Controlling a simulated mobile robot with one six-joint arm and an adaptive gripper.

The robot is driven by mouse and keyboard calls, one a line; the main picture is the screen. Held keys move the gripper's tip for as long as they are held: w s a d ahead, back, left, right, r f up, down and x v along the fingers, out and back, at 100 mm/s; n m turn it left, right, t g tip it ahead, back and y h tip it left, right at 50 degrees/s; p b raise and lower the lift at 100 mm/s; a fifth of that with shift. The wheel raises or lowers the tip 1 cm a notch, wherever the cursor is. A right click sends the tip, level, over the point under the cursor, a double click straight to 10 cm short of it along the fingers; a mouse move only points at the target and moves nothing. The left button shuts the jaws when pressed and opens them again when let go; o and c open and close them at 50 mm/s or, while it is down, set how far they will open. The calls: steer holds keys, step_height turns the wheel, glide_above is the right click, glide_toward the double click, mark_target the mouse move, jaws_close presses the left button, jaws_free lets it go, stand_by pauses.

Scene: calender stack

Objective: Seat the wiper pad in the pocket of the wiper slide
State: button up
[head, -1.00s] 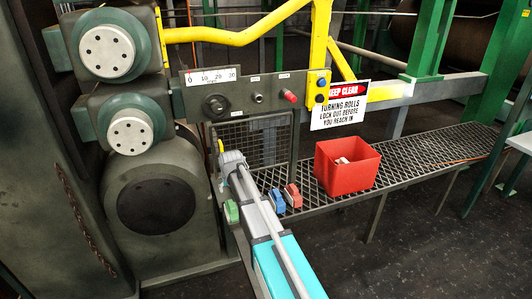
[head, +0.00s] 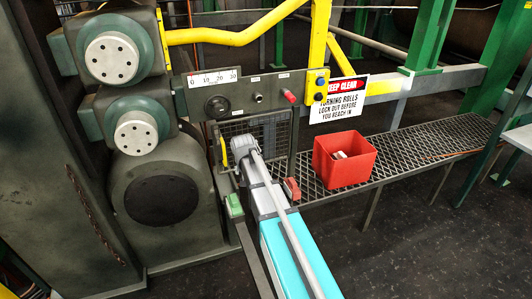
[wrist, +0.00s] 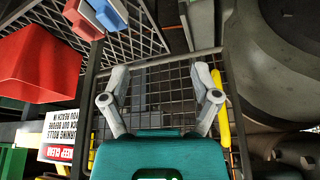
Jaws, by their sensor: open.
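My gripper (head: 243,150) is in front of the wire mesh panel, and nothing shows between its two fingers in the wrist view (wrist: 160,78). The fingers are spread wide apart. Small coloured blocks stand at the near edge of the grating: a green one (head: 234,205) left of my arm and a red one (head: 292,189) right of it. The red block (wrist: 73,20) and a blue block (wrist: 106,13) show at the top of the wrist view. I cannot tell which block is the wiper pad. I cannot make out the wiper slide or its pocket.
A red bin (head: 345,173) with pale items inside stands on the grating walkway (head: 430,150). A yellow bar (wrist: 220,110) stands close beside my gripper's right finger in the wrist view. Large rolls (head: 109,57) and the machine frame are at left. A warning sign (head: 338,98) hangs behind.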

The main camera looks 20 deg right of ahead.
steer(key=s+d+r+m+h+p, duration=0.1)
steer(key=s+d+r+m+p, duration=0.3)
steer(key=r+p, duration=0.4)
steer(key=shift+s+d+r+m+g, duration=0.4)
steer(key=shift+s+d, duration=0.4)
steer(key=shift+d, duration=0.4)
steer(key=shift+r, duration=0.1)
steer(key=s+a+r+n+g+y+p, duration=0.1)
steer(key=s+a+n, duration=0.3)
steer(key=s, duration=0.6)
steer(key=s+a+r+n+g+y+p, duration=0.1)
steer(key=s+a+n, duration=0.3)
steer(key=s+a, duration=0.4)
steer(key=shift+s+g+p, duration=0.7)
steer(key=shift+s+p, duration=0.15)
steer(key=shift+p, duration=0.05)
steer(key=shift+s, duration=0.1)
